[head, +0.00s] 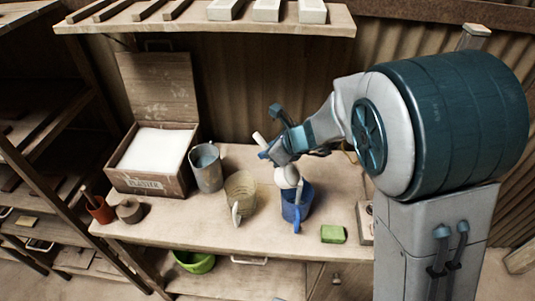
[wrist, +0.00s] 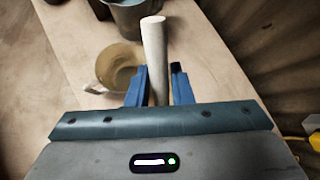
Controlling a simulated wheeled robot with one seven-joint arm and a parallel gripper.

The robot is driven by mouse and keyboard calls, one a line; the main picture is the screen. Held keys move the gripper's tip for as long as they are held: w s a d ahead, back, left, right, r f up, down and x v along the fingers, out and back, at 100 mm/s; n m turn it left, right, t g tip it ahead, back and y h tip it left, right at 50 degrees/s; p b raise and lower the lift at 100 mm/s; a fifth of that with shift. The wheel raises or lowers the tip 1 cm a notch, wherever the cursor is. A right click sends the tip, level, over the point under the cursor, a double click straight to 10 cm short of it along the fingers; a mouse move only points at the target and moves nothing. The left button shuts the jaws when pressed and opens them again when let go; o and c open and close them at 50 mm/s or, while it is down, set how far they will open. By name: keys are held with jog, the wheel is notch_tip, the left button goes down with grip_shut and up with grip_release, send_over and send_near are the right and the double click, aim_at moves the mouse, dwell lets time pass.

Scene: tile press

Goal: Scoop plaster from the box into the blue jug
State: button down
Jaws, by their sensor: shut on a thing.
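The wooden plaster box (head: 147,183) stands open at the left of the bench in the head view, filled with white plaster (head: 152,148). The blue jug (head: 304,208) stands upright near the middle of the bench. My gripper (head: 275,148) is above the blue jug, shut on the pale handle of a scoop (head: 288,177). The scoop's white head hangs at the jug's mouth; whether it holds plaster I cannot tell. In the wrist view the handle (wrist: 154,50) stands between the blue fingers (wrist: 157,82). The jug's inside is mostly hidden.
A grey metal jug (head: 207,170) and a beige jug (head: 240,190) stand between box and blue jug. A green sponge (head: 333,234) lies to the right. A brown pot (head: 101,211) stands front left. A shelf (head: 190,28) overhangs the back.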

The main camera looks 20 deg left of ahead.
jog(key=shift+d+r+y+b, duration=0.1)
jog(key=shift+d+y+b, duration=0.5)
jog(key=shift+b, duration=1.35)
jog(key=d+y+b, duration=0.1)
jog(key=b, duration=0.1)
jog(key=r+y+b, duration=0.1)
jog(key=b, duration=0.2)
jog(key=shift+s+d+t, duration=0.15)
jog(key=shift+d+t, duration=0.15)
jog(key=shift+d, duration=0.1)
jog(key=d+y+b, duration=0.1)
jog(key=b, duration=0.1)
jog(key=d+r+y+b, duration=0.1)
jog(key=b, duration=0.2)
jog(key=d+r+m+y+b, duration=0.1)
jog(key=b, duration=0.2)
jog(key=shift+s+d+r+t+y, duration=0.2)
jog(key=shift+d+t+y, duration=0.05)
jog(key=shift+t+y, duration=0.05)
jog(key=shift+d+r, duration=0.1)
jog(key=shift+r, duration=0.1)
